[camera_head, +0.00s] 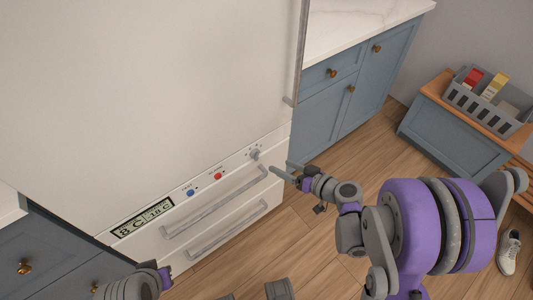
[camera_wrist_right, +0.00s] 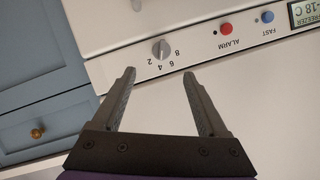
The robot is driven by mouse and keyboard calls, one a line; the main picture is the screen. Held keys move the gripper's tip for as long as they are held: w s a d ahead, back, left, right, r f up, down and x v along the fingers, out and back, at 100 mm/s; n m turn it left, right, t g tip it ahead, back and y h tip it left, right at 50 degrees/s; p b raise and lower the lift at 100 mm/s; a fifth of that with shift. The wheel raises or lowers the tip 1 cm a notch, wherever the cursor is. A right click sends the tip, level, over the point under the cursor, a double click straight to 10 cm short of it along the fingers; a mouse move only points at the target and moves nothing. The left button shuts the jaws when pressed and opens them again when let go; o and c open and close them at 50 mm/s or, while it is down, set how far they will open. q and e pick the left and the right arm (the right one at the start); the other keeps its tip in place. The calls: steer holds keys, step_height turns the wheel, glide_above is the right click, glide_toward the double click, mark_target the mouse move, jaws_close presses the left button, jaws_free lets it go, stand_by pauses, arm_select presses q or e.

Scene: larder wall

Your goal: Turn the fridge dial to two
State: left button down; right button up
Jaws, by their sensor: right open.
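The fridge dial is a small grey knob (camera_head: 255,154) on the white control strip, right of the red button in the head view. In the wrist view the dial (camera_wrist_right: 161,49) appears upside down, with the digits 2, 4, 6 and 8 around one side. I cannot tell surely which digit it points at. My right gripper (camera_head: 280,167) is open and empty, just in front of and to the right of the dial. In the wrist view its two fingers (camera_wrist_right: 160,88) are spread below the dial, apart from it. Only part of my left arm shows at the bottom left.
The strip also has a red alarm button (camera_head: 218,176), a blue button (camera_head: 191,193) and a temperature display (camera_head: 143,218). A drawer handle (camera_head: 215,203) juts out just below. Blue cabinets (camera_head: 335,100) stand right of the fridge. A bench (camera_head: 440,130) bears a grey crate (camera_head: 487,114).

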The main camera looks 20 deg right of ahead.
mark_target(259, 155)
steer(key=b+x, duration=0.1)
steer(key=x, duration=0.9)
steer(key=shift+w+a, duration=0.2)
steer(key=shift+a, duration=0.1)
jaws_close()
